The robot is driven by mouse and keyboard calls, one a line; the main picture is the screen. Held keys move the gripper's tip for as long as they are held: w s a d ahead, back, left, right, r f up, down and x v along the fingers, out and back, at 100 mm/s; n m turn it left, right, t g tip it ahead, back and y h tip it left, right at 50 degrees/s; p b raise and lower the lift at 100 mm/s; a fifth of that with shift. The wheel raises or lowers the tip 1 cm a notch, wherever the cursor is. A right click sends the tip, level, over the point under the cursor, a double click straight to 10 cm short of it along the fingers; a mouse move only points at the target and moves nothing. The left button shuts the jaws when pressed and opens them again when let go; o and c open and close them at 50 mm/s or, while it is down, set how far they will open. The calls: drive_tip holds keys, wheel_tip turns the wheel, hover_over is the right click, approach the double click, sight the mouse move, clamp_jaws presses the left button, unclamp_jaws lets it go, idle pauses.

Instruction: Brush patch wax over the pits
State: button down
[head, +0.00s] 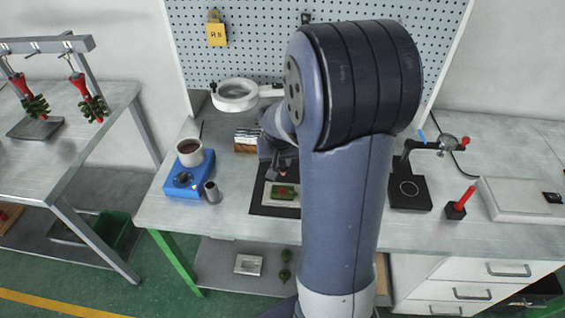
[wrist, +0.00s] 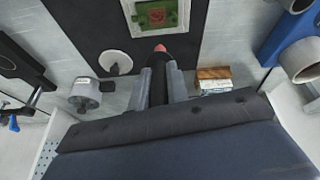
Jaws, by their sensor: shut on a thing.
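My gripper (wrist: 158,85) is shut on a dark slim brush (wrist: 157,62) with a pinkish-red tip (wrist: 160,48). In the head view the gripper is partly hidden by my arm, and the brush's reddish tip (head: 283,174) shows above the work piece. A green wax piece (head: 283,192) with a red patch lies on a pale plate on a black mat (head: 263,209). Individual pits are too small to make out.
A blue heater (head: 176,186) carries a white pot (head: 187,159) of brown liquid, with a metal cup (head: 212,192) beside it. A rack of pale slips (head: 247,138) and a magnifier ring (head: 234,95) stand behind. A black stand (head: 409,194) and red-handled tool (head: 462,201) are right.

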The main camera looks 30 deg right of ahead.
drive_tip(key=shift+r+p, duration=0.7)
drive_tip(key=shift+r, duration=0.6)
drive_tip(key=shift+f, duration=0.1)
drive_tip(key=shift+f+b, duration=0.4)
drive_tip(key=shift+b, duration=0.15)
